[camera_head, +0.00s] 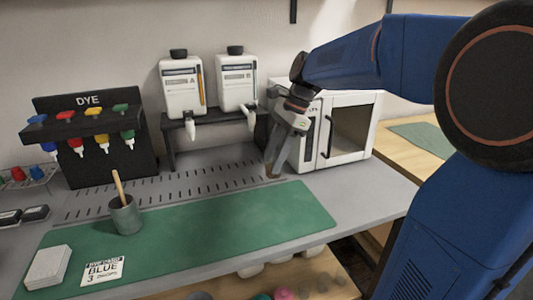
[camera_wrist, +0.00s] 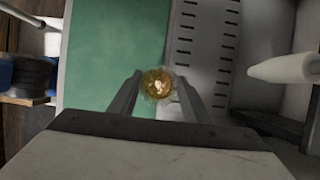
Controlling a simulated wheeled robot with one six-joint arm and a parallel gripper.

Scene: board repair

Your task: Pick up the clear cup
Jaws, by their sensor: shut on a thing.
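The clear cup (camera_wrist: 157,83) sits between the two fingertips in the wrist view, seen from above, with an amber or brown look inside. My gripper (camera_wrist: 157,88) is shut on it, one finger on each side. In the head view my gripper (camera_head: 274,168) points down in front of the white microwave-like box, by the back edge of the green mat. The cup is small and mostly hidden there, and I cannot tell whether it touches the surface.
The green mat (camera_head: 200,240) bears a grey pot (camera_head: 126,216) with a wooden stick, a white block (camera_head: 48,266) and a "BLUE 3" card (camera_head: 103,271). Two white dispensers (camera_head: 182,88) (camera_head: 237,80) and a black dye rack (camera_head: 95,135) stand behind. The white box (camera_head: 345,130) is close to my gripper.

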